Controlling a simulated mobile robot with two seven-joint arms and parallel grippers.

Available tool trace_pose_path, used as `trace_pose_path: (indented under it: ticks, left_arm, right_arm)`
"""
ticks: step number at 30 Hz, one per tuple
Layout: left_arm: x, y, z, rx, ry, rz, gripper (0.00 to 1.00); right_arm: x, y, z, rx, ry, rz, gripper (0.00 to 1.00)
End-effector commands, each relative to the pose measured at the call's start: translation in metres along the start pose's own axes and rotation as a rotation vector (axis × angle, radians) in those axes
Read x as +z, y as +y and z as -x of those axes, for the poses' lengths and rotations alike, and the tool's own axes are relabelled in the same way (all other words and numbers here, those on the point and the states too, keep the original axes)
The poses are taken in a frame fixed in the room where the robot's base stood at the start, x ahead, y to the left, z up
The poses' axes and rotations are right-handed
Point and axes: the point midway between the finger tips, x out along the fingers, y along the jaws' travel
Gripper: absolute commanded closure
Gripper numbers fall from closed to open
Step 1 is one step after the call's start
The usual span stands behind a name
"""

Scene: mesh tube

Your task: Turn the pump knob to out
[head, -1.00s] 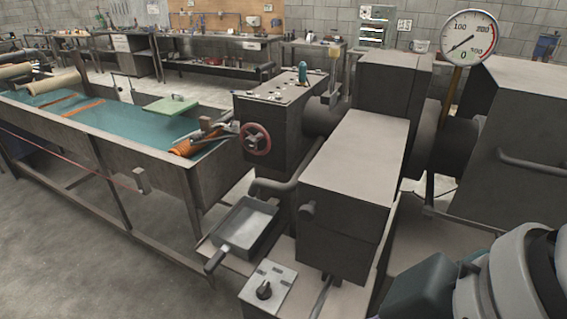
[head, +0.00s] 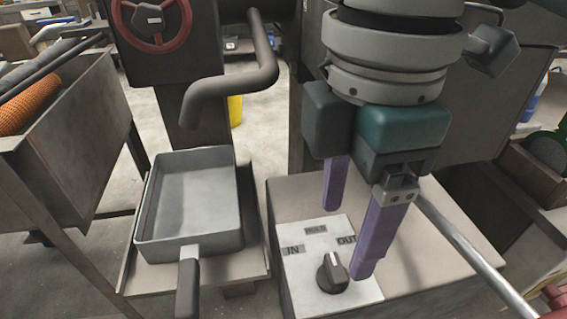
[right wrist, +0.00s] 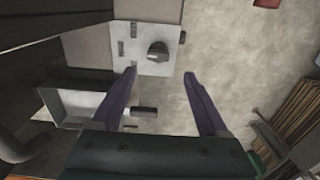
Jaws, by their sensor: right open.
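The pump knob (head: 332,272) is a dark round knob with a light pointer line, on a pale plate (head: 305,262) marked IN at left, OUT at right and an unreadable label between. Its pointer line leans up toward the middle label. In the right wrist view the knob (right wrist: 158,51) lies beyond the fingertips, in the gap between them. My right gripper (head: 345,243) has its purple fingers pointing down, spread apart and empty. One finger is over the back of the plate, the other close to the knob's right side; I cannot tell if it touches. My left gripper is not in view.
A grey pan (head: 192,204) with its handle toward me sits left of the plate. A bent dark pipe (head: 235,85) hangs above it, beside a red handwheel (head: 152,22). A metal rod (head: 470,255) slants past the right gripper. Machine housing stands behind.

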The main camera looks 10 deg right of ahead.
Motion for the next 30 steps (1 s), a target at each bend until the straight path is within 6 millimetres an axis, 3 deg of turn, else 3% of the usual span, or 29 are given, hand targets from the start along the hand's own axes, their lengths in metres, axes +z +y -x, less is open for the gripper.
trace_pose_path:
  ticks: [15,26,30]
  left_arm:
    - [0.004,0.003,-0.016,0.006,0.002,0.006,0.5]
    - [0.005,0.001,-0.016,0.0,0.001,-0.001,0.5]
    - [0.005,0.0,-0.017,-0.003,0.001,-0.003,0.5]
  right_arm:
    - [0.0,0.0,-0.068,0.001,-0.001,-0.002,0.22]
    - [0.0,0.0,-0.074,0.002,-0.001,-0.001,0.22]
    - [0.0,0.0,-0.074,0.002,0.0,-0.001,0.37]
